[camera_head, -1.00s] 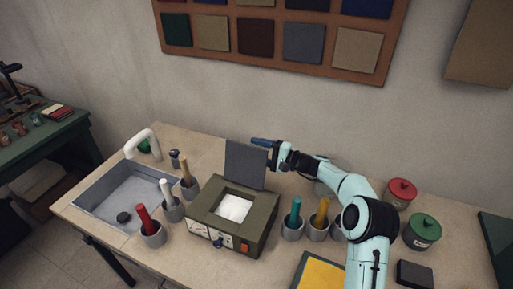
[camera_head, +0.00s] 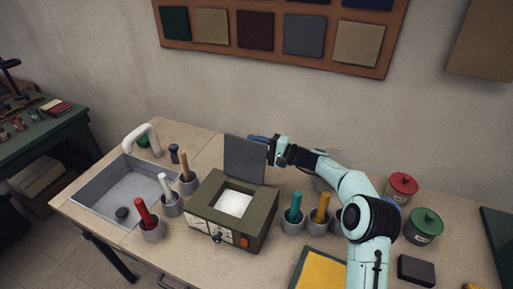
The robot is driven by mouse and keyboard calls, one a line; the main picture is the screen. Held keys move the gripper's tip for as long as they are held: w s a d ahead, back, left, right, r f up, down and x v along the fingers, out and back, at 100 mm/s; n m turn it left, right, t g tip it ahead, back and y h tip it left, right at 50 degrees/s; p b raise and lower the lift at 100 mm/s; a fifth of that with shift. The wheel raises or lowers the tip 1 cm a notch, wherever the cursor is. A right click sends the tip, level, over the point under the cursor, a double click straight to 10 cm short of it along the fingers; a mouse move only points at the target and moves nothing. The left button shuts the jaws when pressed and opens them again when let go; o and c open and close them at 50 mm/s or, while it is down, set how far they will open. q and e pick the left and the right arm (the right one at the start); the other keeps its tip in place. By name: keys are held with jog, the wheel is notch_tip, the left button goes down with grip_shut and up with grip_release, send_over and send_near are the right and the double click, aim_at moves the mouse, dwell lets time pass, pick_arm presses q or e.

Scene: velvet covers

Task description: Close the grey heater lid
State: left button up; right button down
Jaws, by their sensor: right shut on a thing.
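The grey heater lid (camera_head: 244,159) stands upright, open, at the back edge of the olive heater box (camera_head: 228,237). The heater's square opening (camera_head: 235,204) shows a pale white inside. My right gripper (camera_head: 272,151) is at the upper right edge of the lid and looks shut on it. A small blue piece (camera_head: 257,137) shows at the lid's top right beside the fingers; I cannot tell what it belongs to. The fingertips are partly hidden. My left gripper is not in view.
Grey cups with coloured handles stand left (camera_head: 151,229) and right (camera_head: 292,221) of the heater. A sink (camera_head: 95,187) with a white tap is at the left. A red-lidded jar (camera_head: 402,186), a green-lidded jar (camera_head: 424,225) and a yellow panel (camera_head: 324,271) are at the right.

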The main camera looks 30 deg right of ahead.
aim_at(250, 161)
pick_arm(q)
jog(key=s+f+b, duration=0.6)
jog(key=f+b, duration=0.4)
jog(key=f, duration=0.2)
pick_arm(e)
jog(key=s+a+n, duration=0.1)
jog(key=n, duration=0.1)
jog(key=s+a+n, duration=0.1)
jog(key=s+a, duration=0.1)
jog(key=shift+a+r+n, duration=0.25)
jog(key=shift+r+n, duration=0.15)
pick_arm(q)
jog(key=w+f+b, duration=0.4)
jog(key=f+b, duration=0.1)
jog(key=b, duration=0.1)
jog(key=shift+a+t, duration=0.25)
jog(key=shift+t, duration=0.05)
pick_arm(e)
jog(key=s+a+n, duration=0.1)
jog(key=a+n, duration=0.1)
jog(key=shift+s+a+r+n, duration=0.15)
jog(key=shift+s+r+n, duration=0.15)
jog(key=shift+s, duration=0.1)
